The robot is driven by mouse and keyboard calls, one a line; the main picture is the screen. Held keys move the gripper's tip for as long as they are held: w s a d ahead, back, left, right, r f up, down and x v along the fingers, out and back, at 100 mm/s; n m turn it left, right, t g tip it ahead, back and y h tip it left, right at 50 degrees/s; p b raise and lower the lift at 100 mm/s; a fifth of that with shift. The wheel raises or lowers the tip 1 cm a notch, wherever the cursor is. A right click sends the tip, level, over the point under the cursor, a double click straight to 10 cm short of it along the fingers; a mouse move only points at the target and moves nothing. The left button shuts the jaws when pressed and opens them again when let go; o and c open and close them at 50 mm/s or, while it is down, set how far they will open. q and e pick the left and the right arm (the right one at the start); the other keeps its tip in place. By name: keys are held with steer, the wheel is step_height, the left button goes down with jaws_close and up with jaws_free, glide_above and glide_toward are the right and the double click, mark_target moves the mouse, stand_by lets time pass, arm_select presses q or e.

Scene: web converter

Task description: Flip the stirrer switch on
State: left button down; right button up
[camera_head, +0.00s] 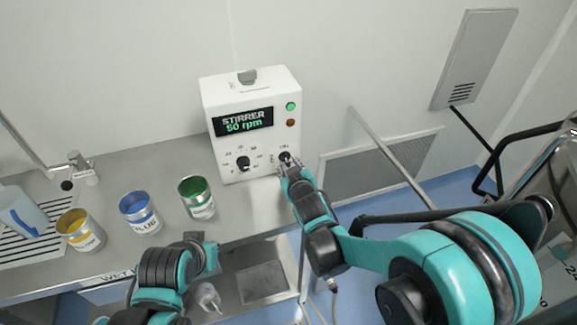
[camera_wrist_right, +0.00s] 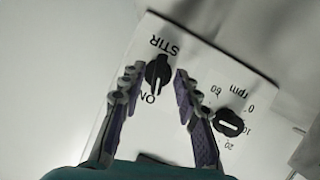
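The white stirrer unit (camera_head: 212,95) stands on the bench against the wall. Its display (camera_head: 243,122) reads "STIRRER 50 rpm", and the green lamp above the amber one looks bright. The black stirrer switch (camera_head: 285,157) is at its lower right, partly hidden by my right gripper (camera_head: 284,166). In the right wrist view the switch (camera_wrist_right: 158,72) sits between the spread fingertips of my right gripper (camera_wrist_right: 159,76), between the labels STIR and ON. A gap shows on both sides, so the gripper is open. My left gripper (camera_head: 208,254) is low, over the bench front; its fingers are unclear.
The rpm knob (camera_head: 243,163) is left of the switch; it also shows in the right wrist view (camera_wrist_right: 229,123). Yellow (camera_head: 80,231), blue (camera_head: 140,213) and green (camera_head: 197,198) paint cans stand on the bench. A metal rail (camera_head: 385,155) runs right of the unit.

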steer(key=shift+x, duration=0.8)
jaws_close()
steer(key=shift+d+m+g+y, duration=0.1)
steer(key=shift+m+g+y, duration=0.2)
steer(key=shift+m+y, duration=0.6)
jaws_free()
